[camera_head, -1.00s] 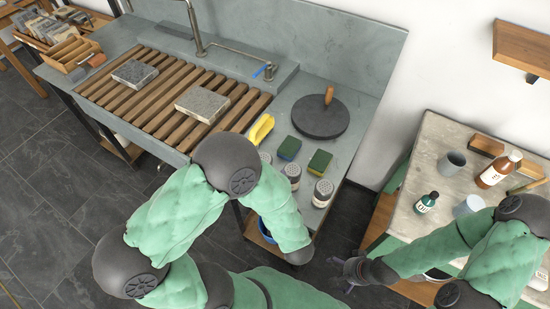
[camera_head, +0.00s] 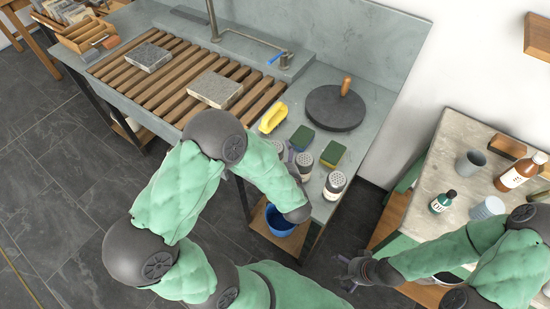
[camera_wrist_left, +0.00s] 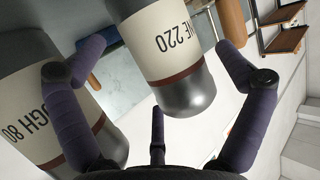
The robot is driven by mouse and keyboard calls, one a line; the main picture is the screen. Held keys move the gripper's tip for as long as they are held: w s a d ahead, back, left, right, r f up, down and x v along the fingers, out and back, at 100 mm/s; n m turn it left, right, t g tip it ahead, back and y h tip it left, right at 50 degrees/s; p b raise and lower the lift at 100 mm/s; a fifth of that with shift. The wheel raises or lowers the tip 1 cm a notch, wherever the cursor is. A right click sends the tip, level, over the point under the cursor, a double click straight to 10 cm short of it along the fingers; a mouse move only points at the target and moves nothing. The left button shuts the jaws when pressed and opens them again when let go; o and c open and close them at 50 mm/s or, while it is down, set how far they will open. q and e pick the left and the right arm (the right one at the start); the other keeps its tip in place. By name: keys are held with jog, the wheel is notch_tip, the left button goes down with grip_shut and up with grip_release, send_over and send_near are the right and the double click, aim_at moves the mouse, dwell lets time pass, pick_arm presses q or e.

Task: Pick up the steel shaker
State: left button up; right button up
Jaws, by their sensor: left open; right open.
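Several shakers with grey perforated tops and pale labels stand on the counter in the head view: a near one (camera_head: 334,186), a middle one (camera_head: 303,162) and a farther one partly hidden by my left arm. In the left wrist view, a shaker labelled 220 (camera_wrist_left: 170,55) has a steel-grey end and lies between the spread fingers of my open left gripper (camera_wrist_left: 157,50). Another, labelled 80 (camera_wrist_left: 35,95), is behind the left finger. Contact cannot be told. In the head view my left gripper is mostly hidden by the forearm. My right gripper (camera_head: 352,270) is open and empty, away from the shakers.
Two green-and-yellow sponges (camera_head: 333,154), a yellow object (camera_head: 272,117) and a dark round slab (camera_head: 335,108) with a wooden handle stand near the shakers. A blue bucket (camera_head: 280,222) sits below the counter. A side table (camera_head: 440,165) with bottles and cups is at right.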

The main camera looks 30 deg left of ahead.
pick_arm(q)
jog(key=shift+w+a+f, duration=0.1)
jog(key=shift+w+a, duration=0.1)
jog(key=shift+w, duration=0.05)
jog(key=shift+c, duration=0.3)
jog(key=c, duration=1.1)
jog(key=shift+c, duration=0.2)
